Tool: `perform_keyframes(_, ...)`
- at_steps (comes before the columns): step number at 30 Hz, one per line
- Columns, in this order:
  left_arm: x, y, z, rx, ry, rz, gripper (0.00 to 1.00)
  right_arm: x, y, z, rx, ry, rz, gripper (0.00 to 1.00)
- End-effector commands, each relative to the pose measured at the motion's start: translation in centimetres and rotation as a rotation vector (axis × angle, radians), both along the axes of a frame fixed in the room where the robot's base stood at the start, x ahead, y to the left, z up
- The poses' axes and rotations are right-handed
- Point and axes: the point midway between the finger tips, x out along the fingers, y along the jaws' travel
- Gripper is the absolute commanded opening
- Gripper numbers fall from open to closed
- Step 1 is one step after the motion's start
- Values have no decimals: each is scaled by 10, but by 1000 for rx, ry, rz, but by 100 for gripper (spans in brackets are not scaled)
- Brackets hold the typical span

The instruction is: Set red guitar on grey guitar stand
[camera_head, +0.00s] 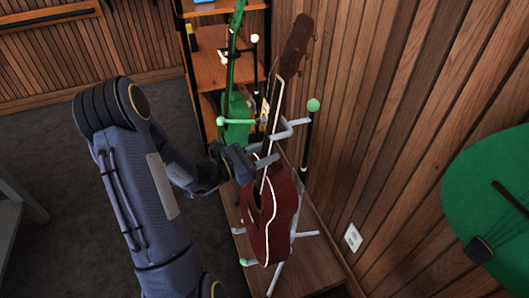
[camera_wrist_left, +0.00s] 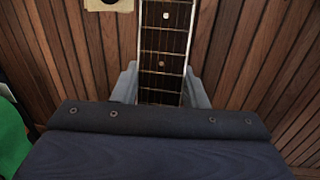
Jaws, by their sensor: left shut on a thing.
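The red guitar (camera_head: 272,220) is upright in the head view, its neck pointing up and leaning slightly to the right. My left gripper (camera_head: 262,160) is shut on its neck just above the body. In the left wrist view the fretboard (camera_wrist_left: 163,55) runs between the fingers of my left gripper (camera_wrist_left: 160,90). The grey guitar stand (camera_head: 292,130) is around and behind the guitar, with arms at neck height and feet (camera_head: 276,275) below the body. I cannot tell whether the guitar's body rests on the stand. My right gripper is not in view.
A green guitar (camera_head: 236,112) stands behind, close to the stand. An orange wooden shelf (camera_head: 215,45) is at the back. The slatted wall (camera_head: 380,110) is close on the right, with another green instrument (camera_head: 480,185) on it. Dark floor (camera_head: 50,150) is open at left.

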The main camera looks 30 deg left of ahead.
Motion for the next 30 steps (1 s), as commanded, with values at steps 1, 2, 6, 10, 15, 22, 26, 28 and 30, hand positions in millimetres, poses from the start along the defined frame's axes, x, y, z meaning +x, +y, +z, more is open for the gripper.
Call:
perform_keyframes(1, 1, -1, -1, -2, -9, -2, 0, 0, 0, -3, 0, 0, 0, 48)
perform_keyframes(2, 1, -1, -2, -2, -9, -2, 0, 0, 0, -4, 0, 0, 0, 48)
perform_keyframes(6, 1, -1, -8, -2, -9, -2, 0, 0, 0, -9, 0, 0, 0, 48)
perform_keyframes(10, 1, -1, -13, -2, -9, -2, 0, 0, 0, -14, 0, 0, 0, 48)
perform_keyframes(15, 2, -1, -20, -3, -9, -2, 0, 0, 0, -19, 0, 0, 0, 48)
perform_keyframes(22, 2, -2, -29, -2, -9, -3, 0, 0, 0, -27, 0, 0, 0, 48)
perform_keyframes(26, 3, -2, -35, -2, -9, -3, 0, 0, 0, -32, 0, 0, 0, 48)
perform_keyframes(28, 3, -2, -38, -2, -9, -3, 0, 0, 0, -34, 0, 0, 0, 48)
perform_keyframes(30, 3, -2, -40, -2, -9, -3, 0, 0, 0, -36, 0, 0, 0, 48)
